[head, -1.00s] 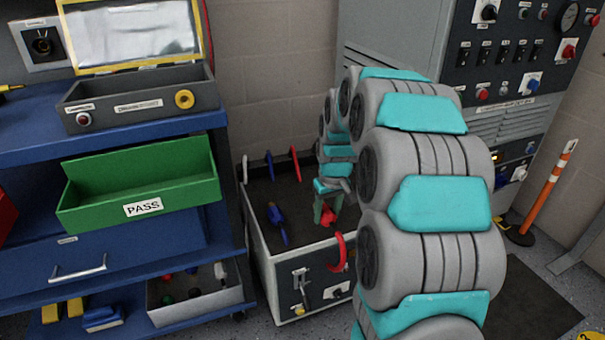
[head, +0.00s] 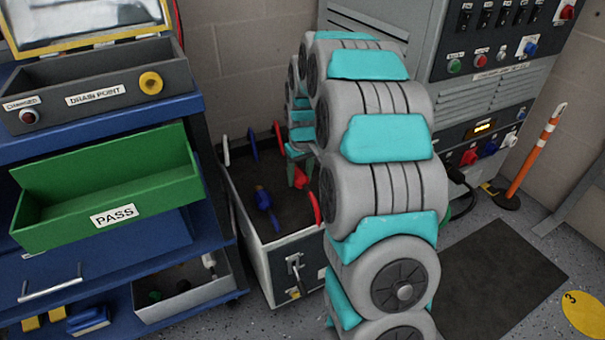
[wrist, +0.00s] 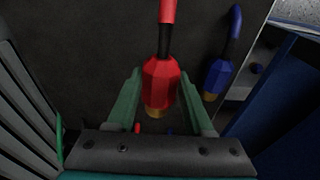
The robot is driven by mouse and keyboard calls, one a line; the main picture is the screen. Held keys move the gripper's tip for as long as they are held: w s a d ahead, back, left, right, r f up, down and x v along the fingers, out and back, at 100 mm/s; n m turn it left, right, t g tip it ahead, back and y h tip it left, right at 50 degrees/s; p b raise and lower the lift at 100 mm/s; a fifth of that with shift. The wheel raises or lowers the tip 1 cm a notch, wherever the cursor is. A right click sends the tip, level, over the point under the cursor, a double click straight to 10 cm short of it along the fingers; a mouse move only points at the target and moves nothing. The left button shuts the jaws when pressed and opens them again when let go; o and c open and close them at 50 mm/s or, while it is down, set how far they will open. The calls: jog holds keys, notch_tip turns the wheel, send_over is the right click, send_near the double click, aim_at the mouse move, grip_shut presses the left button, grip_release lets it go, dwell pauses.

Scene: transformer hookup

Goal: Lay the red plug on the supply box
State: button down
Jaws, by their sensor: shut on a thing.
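My gripper (head: 298,174) is at the right part of the supply box (head: 272,262), over its dark top. In the wrist view the red plug (wrist: 160,82) sits between the green fingers of my gripper (wrist: 160,100), which are shut on it. Its brass tip points toward the gripper's base and its red cable runs away at the top. In the head view the red plug (head: 301,179) is small and partly hidden by my arm. I cannot tell whether it touches the box top. A blue plug (head: 263,197) lies on the box, left of my gripper; it also shows in the wrist view (wrist: 217,76).
A blue cart with a green PASS bin (head: 110,190) stands close on the left. A grey control cabinet (head: 480,85) is behind on the right. An orange post (head: 535,155) and dark floor mat (head: 500,280) are at the right.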

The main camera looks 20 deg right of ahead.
aim_at(297, 195)
jog(key=f, duration=0.1)
jog(key=w+f, duration=0.1)
jog(key=f, duration=0.1)
jog(key=w+f+b, duration=0.1)
jog(key=f, duration=0.1)
jog(key=shift+f, duration=0.5)
jog(key=shift+c, duration=1)
grip_release()
jog(key=r, duration=0.4)
jog(key=r+b, duration=0.1)
jog(key=r, duration=0.2)
jog(key=shift+s, duration=0.3)
jog(key=shift+s+r, duration=0.1)
jog(key=shift+r, duration=0.25)
